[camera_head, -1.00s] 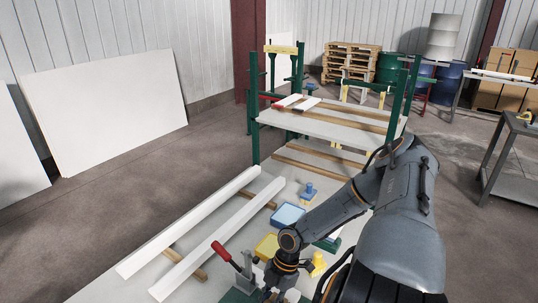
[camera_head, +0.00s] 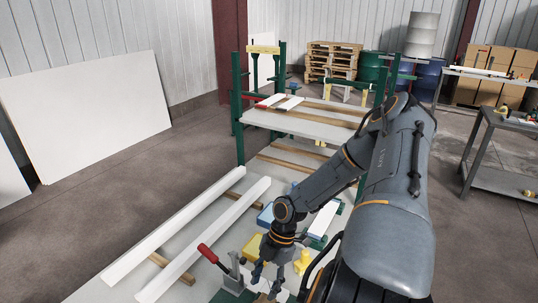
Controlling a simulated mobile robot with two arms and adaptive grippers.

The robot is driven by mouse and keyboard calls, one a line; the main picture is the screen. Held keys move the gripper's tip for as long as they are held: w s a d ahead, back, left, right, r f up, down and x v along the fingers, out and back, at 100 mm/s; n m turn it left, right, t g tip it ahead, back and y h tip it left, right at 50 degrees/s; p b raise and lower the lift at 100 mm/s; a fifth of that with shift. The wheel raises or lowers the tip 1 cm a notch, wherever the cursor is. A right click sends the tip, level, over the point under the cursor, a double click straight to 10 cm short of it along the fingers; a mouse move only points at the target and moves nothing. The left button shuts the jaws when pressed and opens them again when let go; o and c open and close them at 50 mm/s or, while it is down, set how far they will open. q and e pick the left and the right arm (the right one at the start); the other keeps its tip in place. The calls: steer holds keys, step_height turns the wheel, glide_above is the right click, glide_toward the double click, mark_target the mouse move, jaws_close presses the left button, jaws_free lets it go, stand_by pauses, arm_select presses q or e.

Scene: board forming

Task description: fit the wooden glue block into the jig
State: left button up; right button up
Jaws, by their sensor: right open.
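My right gripper (camera_head: 266,278) points down at the bottom of the view, its fingers apart, over the near end of the table. Beside it on the left is a green-based jig (camera_head: 228,297) with a grey toggle clamp and a red handle (camera_head: 208,254), which leans up to the left. A small tan wooden patch (camera_head: 265,298) shows under the fingers at the bottom edge; I cannot tell whether it is the glue block. Nothing is visibly held. My left gripper is not in view.
Two long white boards (camera_head: 203,240) lie on wooden strips left of the jig. A yellow tray (camera_head: 253,247), a blue tray (camera_head: 266,216), a yellow object (camera_head: 302,262) and a white piece on green (camera_head: 322,222) surround my arm. A green-posted rack (camera_head: 305,124) stands behind.

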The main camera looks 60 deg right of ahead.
steer(key=v, duration=0.4)
steer(key=shift+r, duration=0.1)
steer(key=shift+s, duration=0.1)
stand_by(0.5)
